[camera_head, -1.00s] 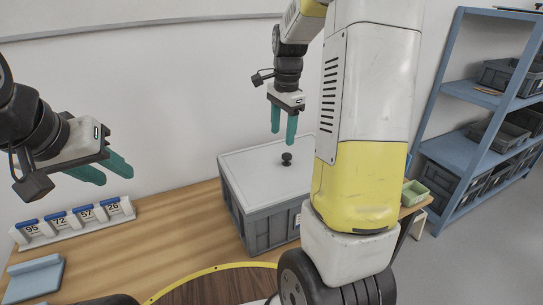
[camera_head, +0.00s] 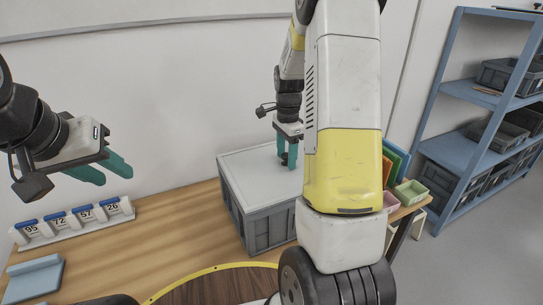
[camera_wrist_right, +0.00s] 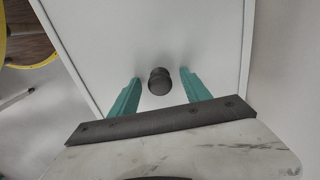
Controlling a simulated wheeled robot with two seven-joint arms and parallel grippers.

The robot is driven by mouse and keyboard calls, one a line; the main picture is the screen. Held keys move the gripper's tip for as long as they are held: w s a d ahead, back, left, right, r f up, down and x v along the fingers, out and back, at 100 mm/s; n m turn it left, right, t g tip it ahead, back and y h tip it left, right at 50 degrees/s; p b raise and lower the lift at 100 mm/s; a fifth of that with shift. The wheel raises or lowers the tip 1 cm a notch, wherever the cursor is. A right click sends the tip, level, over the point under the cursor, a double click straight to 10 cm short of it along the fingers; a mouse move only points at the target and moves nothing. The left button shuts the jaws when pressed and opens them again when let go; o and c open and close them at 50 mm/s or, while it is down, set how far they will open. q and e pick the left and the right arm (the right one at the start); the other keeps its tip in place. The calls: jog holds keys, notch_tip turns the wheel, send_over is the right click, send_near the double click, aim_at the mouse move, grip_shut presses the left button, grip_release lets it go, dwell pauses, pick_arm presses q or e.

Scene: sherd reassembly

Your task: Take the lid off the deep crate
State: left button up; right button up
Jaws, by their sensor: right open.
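The deep crate (camera_head: 262,228) is grey and stands on the wooden table near the back wall. Its pale lid (camera_head: 245,173) lies on top and covers it. A dark round knob (camera_wrist_right: 160,81) stands on the lid; the right wrist view shows it between the two teal fingers. My right gripper (camera_head: 287,162) points down at the lid with its fingers apart around the knob, which they mostly hide in the head view. In the right wrist view, gaps show between the knob and both fingers (camera_wrist_right: 160,92). My left gripper (camera_head: 107,170) is empty at the left, above the table, its teal fingers apart.
Number cards (camera_head: 73,219) stand in a row on the table at the left, with a blue object (camera_head: 36,277) nearer. A round yellow-rimmed board (camera_head: 215,285) lies in front. Small bins (camera_head: 410,192) stand right of the crate, and a blue shelf (camera_head: 470,150) holds grey crates.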

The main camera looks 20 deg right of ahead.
jog(key=shift+c, duration=0.3)
grip_shut()
jog(key=shift+r, duration=0.1)
